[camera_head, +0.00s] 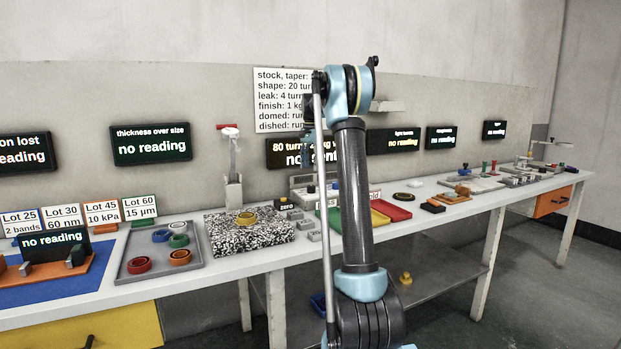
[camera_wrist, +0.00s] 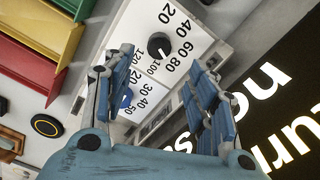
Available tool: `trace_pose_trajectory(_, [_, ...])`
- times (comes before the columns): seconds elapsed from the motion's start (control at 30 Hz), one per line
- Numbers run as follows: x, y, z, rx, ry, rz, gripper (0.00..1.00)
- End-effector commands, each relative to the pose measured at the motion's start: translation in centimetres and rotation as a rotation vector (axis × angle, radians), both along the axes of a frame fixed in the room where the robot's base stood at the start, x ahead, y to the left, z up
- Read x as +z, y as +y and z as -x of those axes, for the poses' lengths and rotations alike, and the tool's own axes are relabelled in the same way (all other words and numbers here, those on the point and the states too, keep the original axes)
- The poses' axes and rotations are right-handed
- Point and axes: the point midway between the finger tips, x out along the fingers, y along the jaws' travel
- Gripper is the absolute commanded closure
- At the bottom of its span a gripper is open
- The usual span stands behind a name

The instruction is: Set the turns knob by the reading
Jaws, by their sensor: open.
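A black knob (camera_wrist: 159,45) sits on a white panel (camera_wrist: 140,22) with a scale from 20 to 120, in the wrist view. Its label is not readable, so I cannot confirm it is the turns knob. Its pointer setting is unclear. A blue knob (camera_wrist: 126,99) with a scale showing 30, 40 and 50 lies beside it, partly behind a finger. My gripper (camera_wrist: 159,64) is open, its fingers on either side of the black knob's area, holding nothing. Contact cannot be told. A wall display (camera_head: 288,151), partly hidden by my arm in the head view, begins "80 turns".
A white notice (camera_head: 279,98) lists stock, shape, leak and finish settings, its right side hidden. Red, yellow and green trays (camera_head: 392,211) lie beside the panel. A grey tray (camera_head: 132,265) holds several rings.

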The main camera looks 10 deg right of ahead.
Motion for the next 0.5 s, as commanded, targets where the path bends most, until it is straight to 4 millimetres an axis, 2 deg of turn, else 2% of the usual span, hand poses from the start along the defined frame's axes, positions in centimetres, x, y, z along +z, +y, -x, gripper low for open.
trace_pose_trajectory(0.2, [1.9,0.0,0.0,0.0,0.0,0.0,0.48])
trace_pose_trajectory(0.5, [2.1,0.0,0.0,0.0,0.0,0.0,0.48])
